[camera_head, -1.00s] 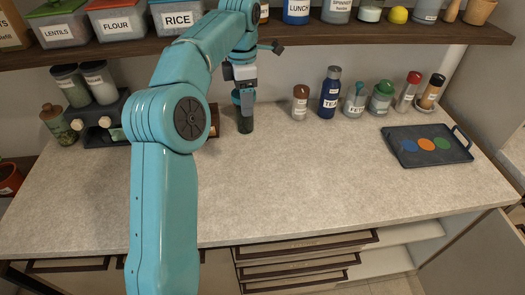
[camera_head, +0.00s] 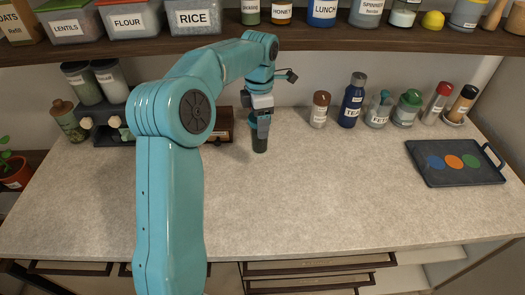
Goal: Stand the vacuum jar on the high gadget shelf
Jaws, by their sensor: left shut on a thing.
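My left gripper (camera_head: 264,124) is shut on a small dark jar with a teal rim. This jar (camera_head: 259,144) looks like the vacuum jar, but no label on it can be read. It is upright over the back middle of the counter; I cannot tell whether its base touches the counter. The fingers hide part of it. A dark wooden shelf (camera_head: 300,44) runs across the top of the view, above the counter, and may be the high gadget shelf. My right gripper is not in view.
Labelled bins and jars such as RICE (camera_head: 193,18) and LUNCH (camera_head: 322,10) crowd the shelf. Several bottles, including a blue one (camera_head: 352,103), line the counter's back right. A dark tray (camera_head: 456,177) lies at right. The counter's middle (camera_head: 320,190) is clear.

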